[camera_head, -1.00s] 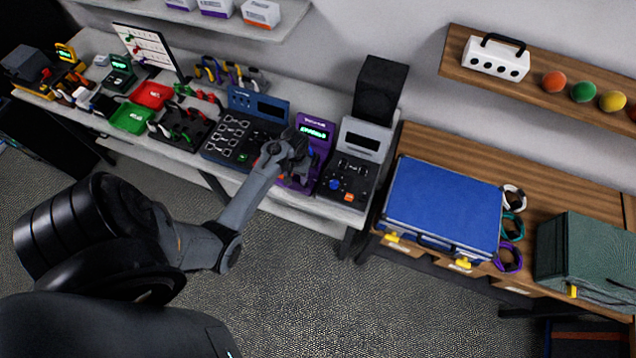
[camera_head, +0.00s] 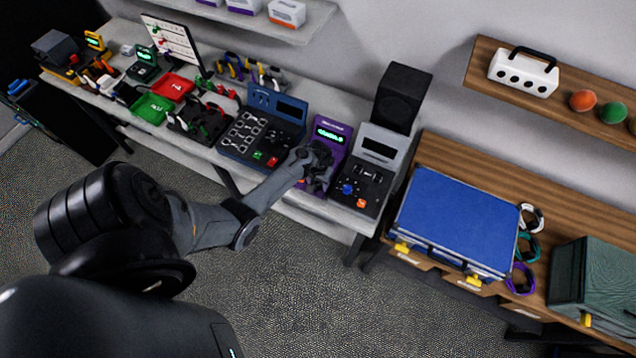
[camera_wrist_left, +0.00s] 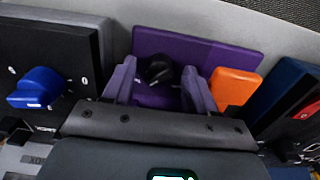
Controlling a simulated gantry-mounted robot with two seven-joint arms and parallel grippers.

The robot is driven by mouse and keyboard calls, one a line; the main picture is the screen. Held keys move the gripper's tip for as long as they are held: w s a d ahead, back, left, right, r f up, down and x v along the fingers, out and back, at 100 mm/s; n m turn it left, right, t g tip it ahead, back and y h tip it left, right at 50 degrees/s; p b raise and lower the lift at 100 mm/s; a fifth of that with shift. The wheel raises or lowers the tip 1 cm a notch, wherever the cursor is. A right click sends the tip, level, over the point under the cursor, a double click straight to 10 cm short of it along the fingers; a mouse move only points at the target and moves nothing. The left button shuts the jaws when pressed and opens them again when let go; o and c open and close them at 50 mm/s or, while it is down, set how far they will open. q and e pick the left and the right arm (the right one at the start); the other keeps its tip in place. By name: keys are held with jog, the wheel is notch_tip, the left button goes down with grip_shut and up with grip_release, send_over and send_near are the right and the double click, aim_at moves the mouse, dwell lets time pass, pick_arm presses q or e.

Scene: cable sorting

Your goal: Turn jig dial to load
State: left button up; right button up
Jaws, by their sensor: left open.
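A purple station (camera_head: 335,133) with a lit green display stands on the long bench in the head view. In the left wrist view its purple panel (camera_wrist_left: 190,50) bears a rounded black knob (camera_wrist_left: 157,70), which looks like the jig dial. My left gripper (camera_head: 320,172) is over the front of this station and hides the knob in the head view. In the left wrist view its open fingers (camera_wrist_left: 160,88) stand on either side of the knob, with gaps visible. I cannot tell which setting the knob is at. My right gripper is not in view.
A black station with a blue knob (camera_head: 347,189) stands close on the right of the purple one. A blue station (camera_head: 272,101) stands on the left. An orange block (camera_wrist_left: 235,88) is beside one finger. A blue case (camera_head: 455,220) lies on the wooden bench.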

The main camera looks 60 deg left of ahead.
pick_arm(q)
jog(key=shift+f, duration=0.3)
jog(key=shift+c, duration=0.5)
jog(key=c, duration=1)
jog(key=shift+o, duration=0.2)
